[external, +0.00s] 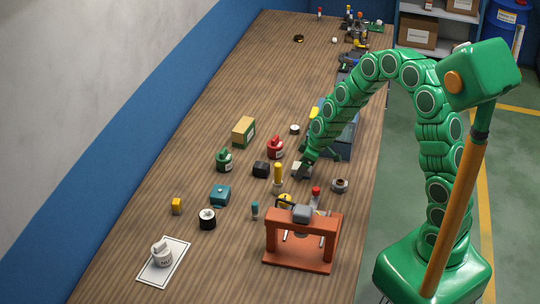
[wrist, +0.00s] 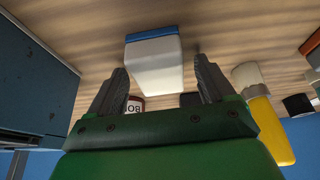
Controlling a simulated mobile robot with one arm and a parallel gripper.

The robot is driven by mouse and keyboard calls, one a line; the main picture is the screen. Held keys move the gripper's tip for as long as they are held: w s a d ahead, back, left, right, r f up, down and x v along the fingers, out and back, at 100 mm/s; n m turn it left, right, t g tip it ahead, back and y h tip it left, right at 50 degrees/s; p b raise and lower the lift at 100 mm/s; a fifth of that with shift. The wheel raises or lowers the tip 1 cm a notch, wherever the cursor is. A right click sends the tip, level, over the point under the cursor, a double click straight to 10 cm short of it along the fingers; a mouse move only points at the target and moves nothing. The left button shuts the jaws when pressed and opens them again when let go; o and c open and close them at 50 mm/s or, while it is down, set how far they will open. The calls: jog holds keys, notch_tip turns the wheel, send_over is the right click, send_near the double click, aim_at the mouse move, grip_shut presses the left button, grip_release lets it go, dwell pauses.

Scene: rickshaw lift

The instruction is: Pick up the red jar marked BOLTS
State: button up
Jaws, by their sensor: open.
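The red jar (external: 275,148) stands upright on the workbench in the external view, just left of my gripper (external: 305,160). In the wrist view, a part of the red jar (wrist: 135,105) with a white label reading "BO" shows beside the left finger. The rest of it is hidden behind my gripper. My gripper (wrist: 161,66) is open, and no jar is between its fingers. A white block with a blue end (wrist: 154,62) shows between the fingertips in the wrist view; I cannot tell whether they touch it.
A green jar (external: 224,160), a yellow-green box (external: 243,132) and a black block (external: 261,169) stand near the red jar. A yellow cylinder (external: 278,176) and an orange press frame (external: 302,238) are nearer the front. A blue-grey toolbox (external: 342,138) stands right of my gripper. The far-left bench is clear.

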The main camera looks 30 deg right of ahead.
jog(key=v, duration=1.2)
jog(key=s+d+r+m+g, duration=0.1)
jog(key=s+d+r, duration=0.1)
jog(key=s, duration=0.5)
jog(key=s+d+r+m+g+h, duration=0.1)
jog(key=s+d+r+m, duration=0.1)
jog(key=s, duration=0.5)
notch_tip(320, 180, up, 2)
jog(key=shift+s+d+r, duration=0.1)
jog(key=shift+s+d, duration=0.05)
jog(key=shift+d, duration=0.4)
jog(key=shift+o, duration=0.5)
jog(key=s+d+r+m+g+h, duration=0.1)
jog(key=s+d+r+m, duration=0.1)
jog(key=s, duration=0.8)
jog(key=s+d+r+m+g+h, duration=0.1)
jog(key=s+d+m, duration=0.3)
jog(key=s, duration=0.7)
jog(key=shift+d+r+g, duration=0.4)
jog(key=shift+d+r, duration=0.25)
jog(key=shift+d, duration=0.15)
jog(key=shift+o, duration=0.7)
jog(key=shift+s, duration=0.3)
